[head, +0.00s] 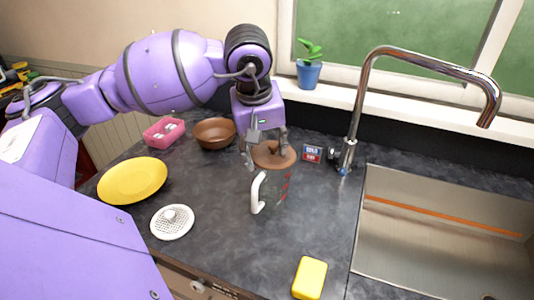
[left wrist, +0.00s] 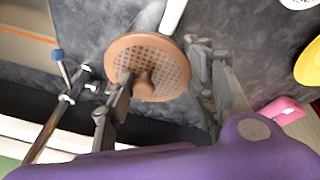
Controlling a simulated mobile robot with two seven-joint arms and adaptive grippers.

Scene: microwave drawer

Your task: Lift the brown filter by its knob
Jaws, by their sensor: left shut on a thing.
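The brown filter (head: 272,155) is a round disc at the top of a clear jug (head: 274,190) with a white handle (head: 257,190) and red marks. I cannot tell whether it rests on the rim or is just above it. In the left wrist view the filter (left wrist: 120,48) shows its mesh face and round knob (left wrist: 145,88). My left gripper (head: 267,157) is over the filter, shut on it, with a finger on each side of the knob in the left wrist view (left wrist: 160,66). The exact contact is unclear. My right gripper is not in view.
A brown bowl (head: 215,134), pink dish (head: 163,132), yellow plate (head: 132,181) and white strainer (head: 172,222) lie left of the jug. A yellow sponge (head: 310,278) is in front. The faucet (head: 355,110) and sink (head: 440,225) are to the right. A potted plant (head: 309,73) stands behind.

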